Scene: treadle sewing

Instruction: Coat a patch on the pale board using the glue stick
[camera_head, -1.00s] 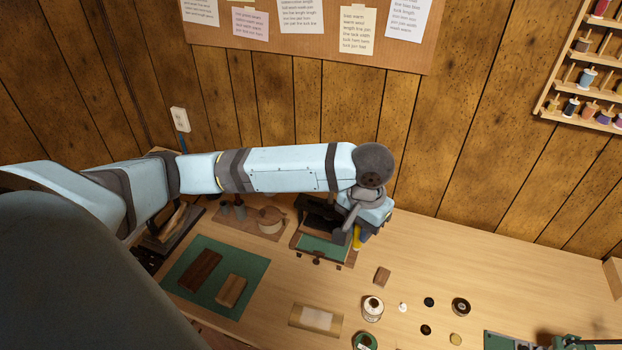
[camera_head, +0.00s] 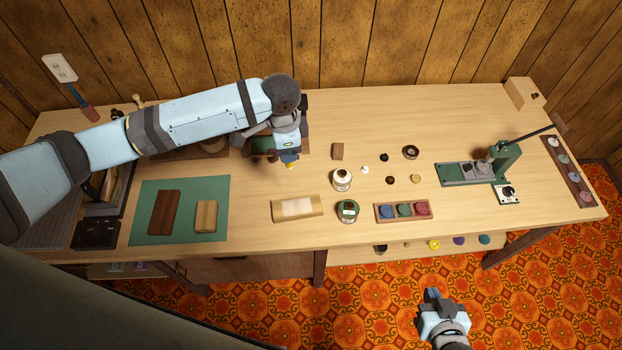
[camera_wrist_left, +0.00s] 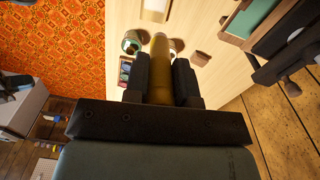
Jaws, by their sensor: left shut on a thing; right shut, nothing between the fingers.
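My left gripper (camera_head: 289,155) is shut on the yellow glue stick (camera_wrist_left: 160,68), behind the board and above the bench; only the stick's yellow end shows below the fingers in the head view. The stick and board appear apart. My right gripper (camera_head: 432,297) is shut and empty, over the floor in front of the bench.
A white jar (camera_head: 342,180) and a green jar (camera_head: 347,211) stand right of the board. A tray of coloured pads (camera_head: 403,211) lies further right. A green mat (camera_head: 183,228) with two wooden blocks lies left. A green lever press (camera_head: 478,168) stands right.

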